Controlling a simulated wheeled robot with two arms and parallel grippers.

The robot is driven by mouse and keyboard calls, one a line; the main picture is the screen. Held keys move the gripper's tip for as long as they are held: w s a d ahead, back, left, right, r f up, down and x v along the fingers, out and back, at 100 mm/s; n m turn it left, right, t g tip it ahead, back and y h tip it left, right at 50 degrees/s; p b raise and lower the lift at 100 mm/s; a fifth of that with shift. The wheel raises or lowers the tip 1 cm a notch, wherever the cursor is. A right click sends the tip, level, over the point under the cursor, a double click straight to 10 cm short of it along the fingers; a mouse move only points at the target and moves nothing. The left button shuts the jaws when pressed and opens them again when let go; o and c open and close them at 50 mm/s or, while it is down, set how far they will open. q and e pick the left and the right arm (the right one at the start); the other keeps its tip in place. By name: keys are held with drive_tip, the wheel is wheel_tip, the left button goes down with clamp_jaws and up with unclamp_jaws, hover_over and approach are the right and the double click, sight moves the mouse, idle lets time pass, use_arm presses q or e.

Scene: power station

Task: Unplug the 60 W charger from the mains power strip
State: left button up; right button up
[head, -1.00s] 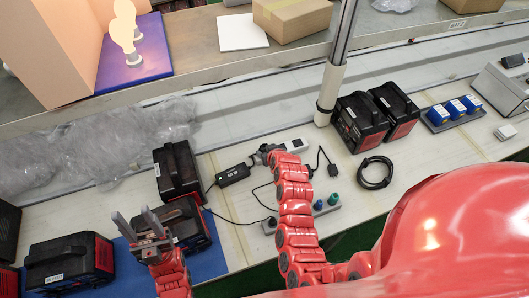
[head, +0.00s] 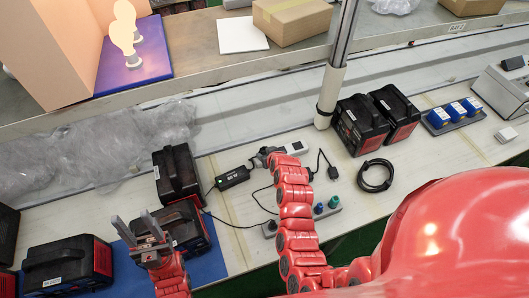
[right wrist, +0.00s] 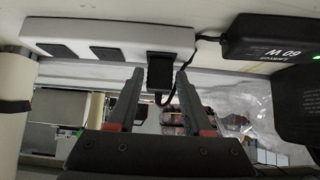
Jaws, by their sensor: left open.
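The 60 W charger (head: 232,178) is a black box on the bench; its upside-down "60 W" label and a green light show in the right wrist view (right wrist: 270,42). A cable runs from it towards the white mains power strip (head: 296,146), also in the right wrist view (right wrist: 100,38). A black plug (right wrist: 160,72) sits in the strip's end socket. My right gripper (right wrist: 160,78) is open, its fingertips on either side of the plug with small gaps visible. In the head view my right gripper (head: 266,153) partly hides the strip's end. My left gripper (head: 134,228) is open and empty above a black-and-red battery.
Black-and-red batteries (head: 68,262) stand at the left, others (head: 362,124) behind the right arm near a vertical pole (head: 331,90). A coiled black cable (head: 375,175) and a grey strip with coloured plugs (head: 328,210) lie nearby. Crumpled clear plastic (head: 90,150) lies at the left.

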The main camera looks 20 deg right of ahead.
clamp_jaws()
drive_tip(key=shift+r, duration=0.45)
idle(0.5)
drive_tip(key=shift+r+p, duration=0.65)
drive_tip(key=shift+r, duration=1.1)
